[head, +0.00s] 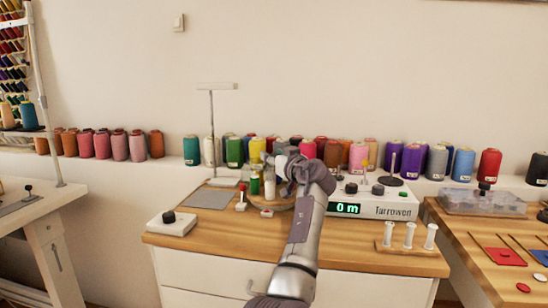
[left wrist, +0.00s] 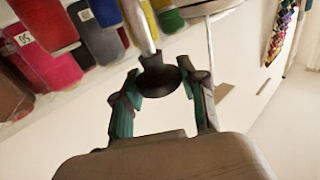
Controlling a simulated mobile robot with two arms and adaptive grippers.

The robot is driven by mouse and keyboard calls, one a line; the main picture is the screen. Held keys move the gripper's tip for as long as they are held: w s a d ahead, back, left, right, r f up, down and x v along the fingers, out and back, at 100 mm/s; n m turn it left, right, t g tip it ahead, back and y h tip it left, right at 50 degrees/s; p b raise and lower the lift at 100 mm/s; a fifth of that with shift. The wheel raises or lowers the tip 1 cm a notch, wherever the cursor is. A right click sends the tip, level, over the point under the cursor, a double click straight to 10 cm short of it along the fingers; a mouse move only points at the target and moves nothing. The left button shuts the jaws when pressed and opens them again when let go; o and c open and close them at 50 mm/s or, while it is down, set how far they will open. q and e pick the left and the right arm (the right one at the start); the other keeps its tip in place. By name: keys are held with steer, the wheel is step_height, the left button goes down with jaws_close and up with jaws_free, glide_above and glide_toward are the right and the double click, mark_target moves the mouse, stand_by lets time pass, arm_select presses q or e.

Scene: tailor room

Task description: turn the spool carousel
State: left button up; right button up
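The spool carousel (head: 257,204) is a low round wooden stand on the worktable, partly hidden behind my left arm. A green spool (head: 255,184) and a white spool (head: 269,187) stand at it. My left gripper (head: 276,162) is above the carousel in the head view. In the left wrist view my left gripper (left wrist: 161,82) has its fingers apart on both sides of a black knob (left wrist: 157,77) on a metal rod (left wrist: 139,27). Gaps show beside the knob, and I cannot tell whether either finger touches it. My right gripper is in neither view.
A white display box (head: 372,202) stands right of my arm, with a holder of white spools (head: 407,237) in front. A grey mat (head: 209,198) and a small white knob box (head: 171,223) lie left. Many thread cones line the wall ledge behind. The front strip of tabletop is mostly clear.

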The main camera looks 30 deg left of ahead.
arm_select(q)
steer(key=o, duration=0.4)
steer(key=v, duration=1.2)
steer(key=shift+d, duration=0.1)
